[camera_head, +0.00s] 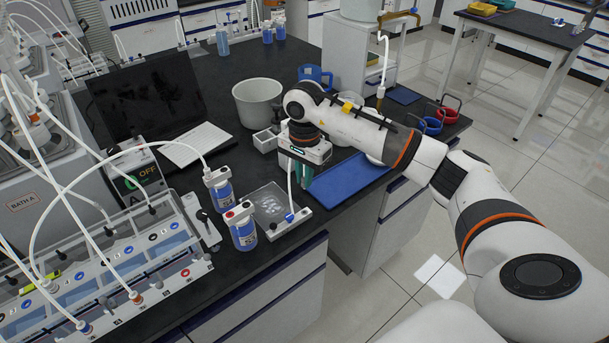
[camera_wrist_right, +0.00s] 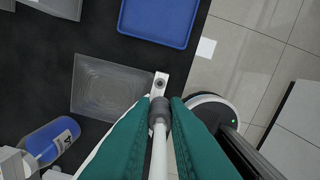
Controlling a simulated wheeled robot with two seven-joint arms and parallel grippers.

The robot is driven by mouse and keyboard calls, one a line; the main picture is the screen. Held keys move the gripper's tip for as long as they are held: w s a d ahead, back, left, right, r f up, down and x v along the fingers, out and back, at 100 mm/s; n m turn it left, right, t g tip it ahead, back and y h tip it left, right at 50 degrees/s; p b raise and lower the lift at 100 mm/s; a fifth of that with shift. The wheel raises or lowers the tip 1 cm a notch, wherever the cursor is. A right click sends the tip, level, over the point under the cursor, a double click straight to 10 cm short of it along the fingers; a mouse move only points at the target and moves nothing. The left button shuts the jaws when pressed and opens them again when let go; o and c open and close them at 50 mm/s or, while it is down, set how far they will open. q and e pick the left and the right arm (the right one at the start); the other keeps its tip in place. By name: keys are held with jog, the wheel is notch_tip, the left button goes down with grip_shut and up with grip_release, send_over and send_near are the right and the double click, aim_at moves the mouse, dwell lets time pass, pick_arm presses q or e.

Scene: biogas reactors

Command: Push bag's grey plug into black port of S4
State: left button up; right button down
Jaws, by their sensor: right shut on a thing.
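My right gripper (camera_head: 302,176) is above the dark bench, near its front edge. In the right wrist view its green fingers (camera_wrist_right: 160,108) are closed on the bag's grey plug (camera_wrist_right: 158,106), at the end of a white tube (camera_wrist_right: 157,150). The clear gas bag (camera_head: 268,204) lies flat on the bench, with a white strip along one side. It also shows in the right wrist view (camera_wrist_right: 103,90). A rack (camera_head: 95,270) at the left carries several round ports, some of them black, with white tubes. I cannot read which is S4. My left gripper is out of view.
A blue tray (camera_head: 345,177) lies to the right of the bag. A laptop (camera_head: 150,100), a switch box (camera_head: 137,170) and a grey bucket (camera_head: 257,100) stand farther back. Tubes arch over the rack.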

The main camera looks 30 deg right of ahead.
jog(key=shift+r, duration=0.25)
jog(key=shift+r+p, duration=0.65)
jog(key=shift+r, duration=0.5)
jog(key=shift+r, duration=0.1)
jog(key=shift+r+p, duration=0.75)
jog(key=shift+r, duration=0.5)
jog(key=shift+w, duration=0.1)
jog(key=shift+w+a+b, duration=0.6)
jog(key=shift+w+a, duration=1.7)
jog(key=shift+w, duration=0.25)
jog(key=shift+w+a+b, duration=0.55)
jog(key=shift+w+a, duration=1.8)
jog(key=shift+w, duration=0.15)
jog(key=shift+w+a+b, duration=0.6)
jog(key=shift+w+a, duration=1.7)
jog(key=shift+w, duration=0.25)
jog(key=shift+f, duration=0.1)
